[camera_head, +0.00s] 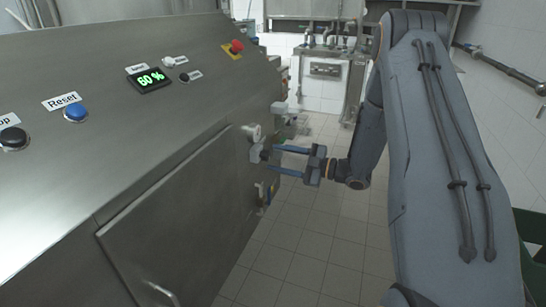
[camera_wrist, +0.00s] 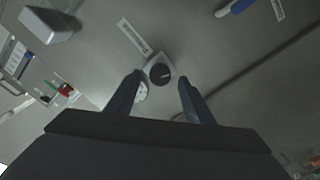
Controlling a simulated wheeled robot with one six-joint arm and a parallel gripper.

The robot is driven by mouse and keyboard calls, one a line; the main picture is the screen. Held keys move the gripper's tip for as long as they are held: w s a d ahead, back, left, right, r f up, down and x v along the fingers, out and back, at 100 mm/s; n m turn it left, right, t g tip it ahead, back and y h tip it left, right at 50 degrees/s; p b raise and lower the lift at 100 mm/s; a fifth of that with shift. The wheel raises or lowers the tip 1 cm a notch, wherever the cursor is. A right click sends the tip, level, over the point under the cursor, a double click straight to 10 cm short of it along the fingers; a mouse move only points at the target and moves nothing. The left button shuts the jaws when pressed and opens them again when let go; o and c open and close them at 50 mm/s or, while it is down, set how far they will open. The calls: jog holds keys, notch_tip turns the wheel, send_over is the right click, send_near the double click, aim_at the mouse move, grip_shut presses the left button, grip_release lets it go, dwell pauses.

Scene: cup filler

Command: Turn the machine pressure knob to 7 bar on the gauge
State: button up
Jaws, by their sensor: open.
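The pressure knob (camera_wrist: 160,73) is a dark round knob on a light square base on the machine's steel side panel. In the head view the knob (camera_head: 256,153) shows at the tips of my fingers. My gripper (camera_head: 274,159) is open, one finger above and one below the knob's height. In the wrist view my gripper (camera_wrist: 160,78) has a finger on each side of the knob, with gaps showing; I cannot tell any contact. The white round gauge (camera_head: 252,132) sits just above the knob. In the wrist view the gauge (camera_wrist: 142,91) is partly behind the left finger; its reading is too small to read.
A blue-handled valve (camera_head: 272,192) is below the knob on the same panel. A grey box (camera_wrist: 50,24) juts out near the knob. The sloped top panel carries a 60 % display (camera_head: 150,80), a blue Reset button (camera_head: 75,112) and a red emergency button (camera_head: 236,46). The tiled floor (camera_head: 300,240) is clear.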

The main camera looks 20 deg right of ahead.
jog(key=shift+x, duration=1.2)
jog(key=c, duration=1.1)
jog(key=shift+o, duration=0.2)
jog(key=shift+m, duration=0.3)
jog(key=shift+m+p, duration=1.05)
jog(key=shift+m, duration=1.95)
